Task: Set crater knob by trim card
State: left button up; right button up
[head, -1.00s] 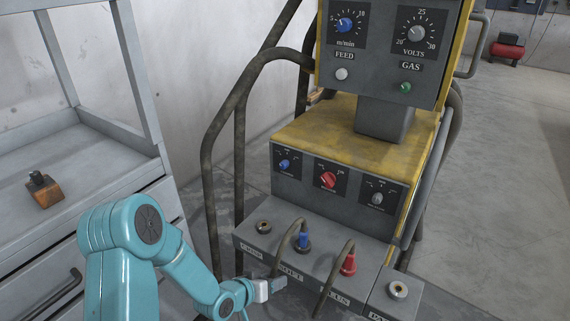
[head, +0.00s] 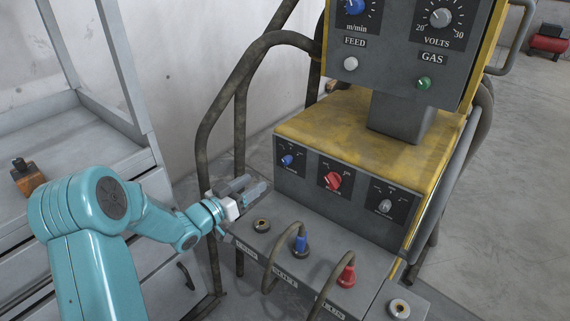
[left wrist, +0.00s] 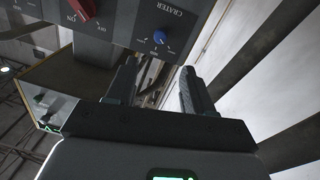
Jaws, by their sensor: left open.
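The blue crater knob (head: 287,160) is on the left of the low front panel of the yellow-topped machine. It also shows under an upside-down CRATER label in the left wrist view (left wrist: 159,37). My left gripper (head: 247,187) is open and empty, left of and a little below the knob, apart from it. In the left wrist view the two fingers (left wrist: 156,82) stand apart, with the knob beyond their tips. I cannot make out a trim card in either view. My right gripper is not in view.
A red knob (head: 333,180) and a grey knob (head: 386,205) share the panel. Blue (head: 301,244) and red (head: 347,276) cable plugs stick up from the ledge below. A bent dark pipe (head: 222,114) stands behind my left gripper. A grey shelf unit (head: 70,150) is at left.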

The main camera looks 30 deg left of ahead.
aim_at(284, 162)
pick_arm(q)
jog(key=w+b, duration=0.1)
jog(key=w, duration=0.3)
jog(key=w+d, duration=0.1)
jog(key=w, duration=0.3)
jog(key=w+b, duration=0.1)
jog(key=w, duration=0.3)
jog(key=shift+d+f+b, duration=0.15)
jog(key=shift+d+b, duration=0.2)
jog(key=shift+w, duration=0.45)
grip_shut()
